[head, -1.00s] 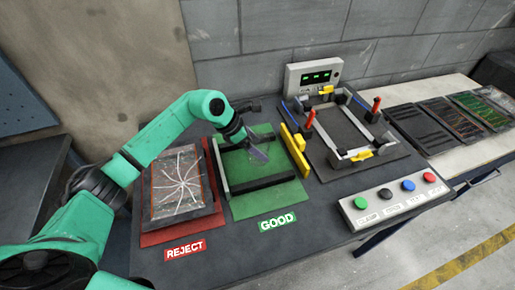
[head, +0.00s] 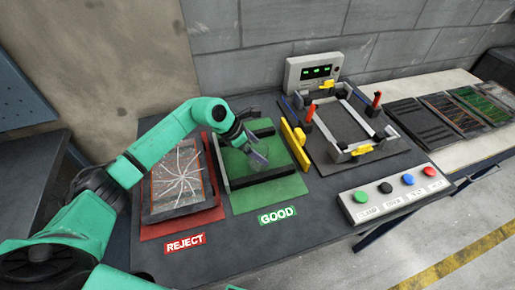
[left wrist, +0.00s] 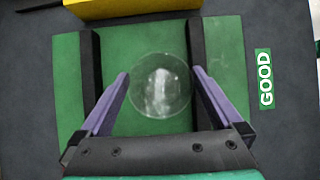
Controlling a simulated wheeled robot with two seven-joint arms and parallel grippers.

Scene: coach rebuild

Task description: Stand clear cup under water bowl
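A clear round thing (left wrist: 160,85) shows in the left wrist view over the green GOOD area. It may be the clear cup from above; its height cannot be judged. In the head view a see-through shape (head: 258,161) shows at my left fingertips. My left gripper (head: 255,154) is above the green area, fingers pointing down. In the left wrist view its purple fingers (left wrist: 160,74) are apart, one on each side of the round thing, with a narrow gap at each side. I see no water bowl. My right gripper is not in view.
Two dark rails cross the green GOOD tray (head: 285,187). A red REJECT tray (head: 151,231) holding a cracked panel (head: 180,175) lies to its left. A clamping frame (head: 345,155) with red handles stands right, behind a button box (head: 395,198). Dark panels (head: 423,122) lie far right.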

